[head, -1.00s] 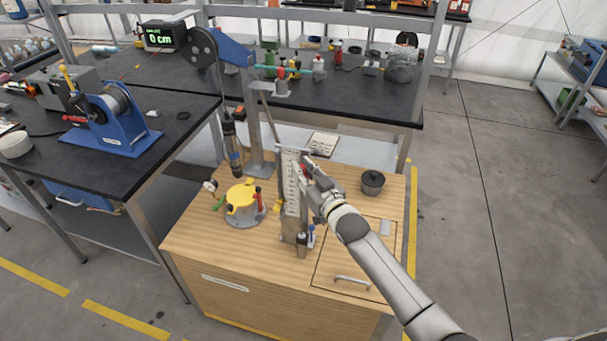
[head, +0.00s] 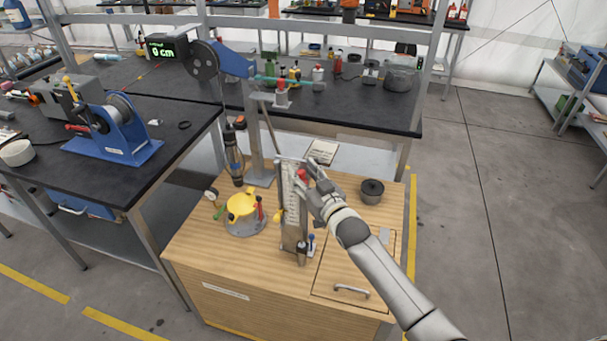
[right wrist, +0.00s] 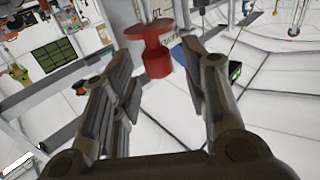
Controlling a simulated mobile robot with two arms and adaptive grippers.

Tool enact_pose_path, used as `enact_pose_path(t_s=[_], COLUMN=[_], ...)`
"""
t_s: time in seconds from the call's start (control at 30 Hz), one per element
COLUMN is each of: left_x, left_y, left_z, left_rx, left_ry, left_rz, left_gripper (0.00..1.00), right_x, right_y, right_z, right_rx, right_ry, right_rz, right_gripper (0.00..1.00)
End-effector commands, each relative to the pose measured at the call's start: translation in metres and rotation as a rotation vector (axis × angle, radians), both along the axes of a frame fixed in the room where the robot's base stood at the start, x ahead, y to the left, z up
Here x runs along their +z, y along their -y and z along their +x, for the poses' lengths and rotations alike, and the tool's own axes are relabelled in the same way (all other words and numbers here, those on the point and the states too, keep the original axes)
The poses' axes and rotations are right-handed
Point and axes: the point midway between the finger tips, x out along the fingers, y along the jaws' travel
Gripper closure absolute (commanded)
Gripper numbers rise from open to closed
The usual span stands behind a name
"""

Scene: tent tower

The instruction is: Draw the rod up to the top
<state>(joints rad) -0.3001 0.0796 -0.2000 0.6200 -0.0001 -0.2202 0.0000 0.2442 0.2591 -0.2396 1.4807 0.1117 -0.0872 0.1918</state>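A tall upright panel (head: 291,205) with pale markings stands on the wooden cabinet. A red knob (head: 301,175) sits near its upper part. My right gripper (head: 309,184) is at the knob, on the panel's right side. In the right wrist view the red spool-shaped knob (right wrist: 152,48) shows between and beyond the spread fingers of my right gripper (right wrist: 158,60), with a gap on both sides. A thin grey rod (head: 269,126) slants beside the grey post; I cannot tell whether it is the task's rod. My left gripper is out of view.
A yellow-topped round fixture (head: 242,206) and a dark cylinder (head: 234,158) are left of the panel. A dark pot (head: 372,191) stands to its right on the wooden cabinet (head: 195,240). A display (head: 167,46) at the back reads 0 cm.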

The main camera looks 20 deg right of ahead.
Motion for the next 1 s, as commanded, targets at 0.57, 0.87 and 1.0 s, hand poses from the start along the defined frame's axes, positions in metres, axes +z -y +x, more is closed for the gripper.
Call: enact_pose_path(t_s=[0.57, 0.87, 1.0], left_x=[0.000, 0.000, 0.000], left_y=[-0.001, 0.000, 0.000], left_z=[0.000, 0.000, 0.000], left_rx=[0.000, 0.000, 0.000], left_ry=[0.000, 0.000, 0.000], left_rz=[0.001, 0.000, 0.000], left_gripper=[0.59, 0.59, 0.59], right_x=[-0.003, -0.002, -0.002], right_y=[0.011, 0.020, 0.022], right_z=[-0.055, -0.103, -0.114], right_rx=[0.000, 0.000, 0.000], right_ry=[-0.005, -0.003, -0.002], right_rz=[-0.001, -0.001, 0.000], right_gripper=[0.58, 0.58, 0.58])
